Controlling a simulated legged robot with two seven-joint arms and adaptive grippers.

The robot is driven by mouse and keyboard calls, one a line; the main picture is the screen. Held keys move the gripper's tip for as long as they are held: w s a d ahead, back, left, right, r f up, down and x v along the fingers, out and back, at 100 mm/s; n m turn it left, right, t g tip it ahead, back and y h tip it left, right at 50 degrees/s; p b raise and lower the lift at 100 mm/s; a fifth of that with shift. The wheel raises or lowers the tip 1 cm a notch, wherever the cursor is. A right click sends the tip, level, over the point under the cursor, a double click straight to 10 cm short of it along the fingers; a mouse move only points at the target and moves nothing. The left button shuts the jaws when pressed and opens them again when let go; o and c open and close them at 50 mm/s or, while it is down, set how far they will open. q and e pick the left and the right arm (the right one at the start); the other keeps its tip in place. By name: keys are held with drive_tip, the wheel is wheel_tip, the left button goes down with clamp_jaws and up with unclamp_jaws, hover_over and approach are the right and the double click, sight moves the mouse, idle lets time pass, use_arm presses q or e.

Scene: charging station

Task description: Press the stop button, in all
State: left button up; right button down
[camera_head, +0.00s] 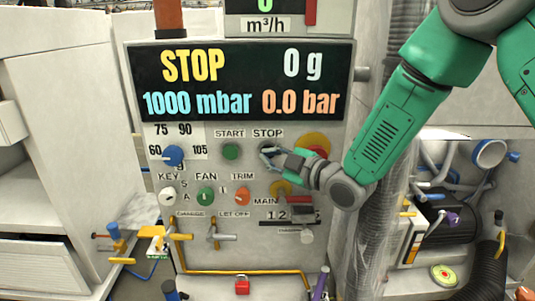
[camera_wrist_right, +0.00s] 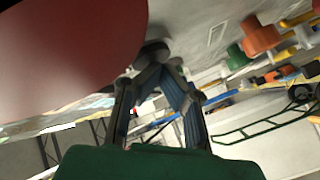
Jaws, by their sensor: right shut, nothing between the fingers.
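The grey control panel (camera_head: 200,242) stands upright in front of me. Its STOP label (camera_head: 268,133) is right of the START label, and the spot below it is largely covered by my right gripper (camera_head: 268,154). My right gripper is shut and empty, its fingertips at the stop button's place. In the right wrist view the fingertips (camera_wrist_right: 152,68) meet close to a dark round knob-like part (camera_wrist_right: 153,52), which may be the stop button. I cannot tell whether they touch it or whether it is pressed in. My left gripper is not in view.
The display (camera_head: 238,82) reads STOP, 0 g, 1000 mbar and 0.0 bar. A green start button (camera_head: 231,151) is to the left. A red knob on a yellow ring (camera_head: 316,140) sits close behind my gripper. Blue, white, green and orange knobs (camera_head: 242,196) are nearby.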

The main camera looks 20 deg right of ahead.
drive_tip(key=shift+r, duration=0.1)
drive_tip(key=shift+s, duration=0.65)
drive_tip(key=shift+s+a, duration=0.1)
drive_tip(key=shift+a, duration=0.05)
drive_tip(key=shift+s+a+b, duration=0.15)
drive_tip(key=shift+s+a, duration=0.1)
drive_tip(key=shift+s, duration=0.5)
drive_tip(key=shift+s+a+b, duration=0.15)
drive_tip(key=shift+s+a, duration=0.05)
drive_tip(key=shift+s, duration=0.6)
drive_tip(key=shift+s+a+b, duration=0.15)
drive_tip(key=shift+s+a, duration=0.1)
drive_tip(key=shift+s, duration=0.5)
drive_tip(key=shift+f, duration=0.2)
